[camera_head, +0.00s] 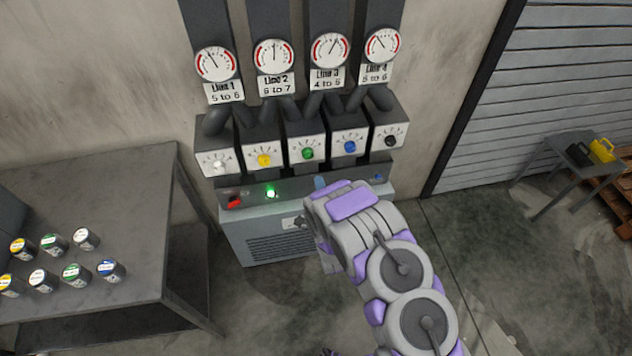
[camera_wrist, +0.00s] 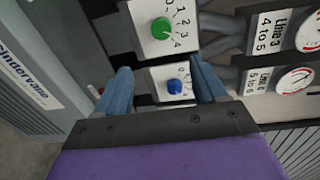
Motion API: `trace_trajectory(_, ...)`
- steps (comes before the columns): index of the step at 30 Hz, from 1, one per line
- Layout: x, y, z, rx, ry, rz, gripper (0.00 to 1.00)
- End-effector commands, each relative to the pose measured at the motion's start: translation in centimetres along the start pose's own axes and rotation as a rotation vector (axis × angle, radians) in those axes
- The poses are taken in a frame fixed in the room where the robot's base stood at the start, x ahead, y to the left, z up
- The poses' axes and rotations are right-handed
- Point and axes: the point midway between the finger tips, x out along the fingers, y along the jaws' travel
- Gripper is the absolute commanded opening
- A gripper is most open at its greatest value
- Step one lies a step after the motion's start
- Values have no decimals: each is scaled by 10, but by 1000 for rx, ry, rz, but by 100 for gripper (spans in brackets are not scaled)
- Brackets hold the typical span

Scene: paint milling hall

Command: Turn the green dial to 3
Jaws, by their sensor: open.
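The green dial (camera_head: 308,153) is on the middle white plate of a row of dials on the machine. In the wrist view the green dial (camera_wrist: 161,28) is near the top, with the numbers 0 to 4 around it. I cannot tell which number it points at. My gripper (camera_wrist: 160,66) is open and empty, its two blue fingers apart. In that view the blue dial (camera_wrist: 175,86) shows between the fingers, and the green dial lies beyond their tips. In the head view my arm hides most of the gripper.
White (camera_head: 219,163), yellow (camera_head: 264,159) and black (camera_head: 390,141) dials share the row. Gauges with line labels hang above. A ledge below has a red switch (camera_head: 234,201) and a lit green lamp (camera_head: 270,191). A table (camera_head: 120,200) with several paint cans stands left.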

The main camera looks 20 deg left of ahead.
Motion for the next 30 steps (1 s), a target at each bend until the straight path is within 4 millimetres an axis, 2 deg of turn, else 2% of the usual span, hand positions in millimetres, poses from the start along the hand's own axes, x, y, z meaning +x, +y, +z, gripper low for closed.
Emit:
trace_trajectory(7, -17, 0, 0, 1, 0, 0, 70)
trace_trajectory(24, -17, 0, 0, 0, 0, 0, 70)
trace_trajectory(27, -15, -4, -6, -15, 11, 11, 70)
trace_trajectory(30, -9, -11, -20, -59, 39, 50, 70)
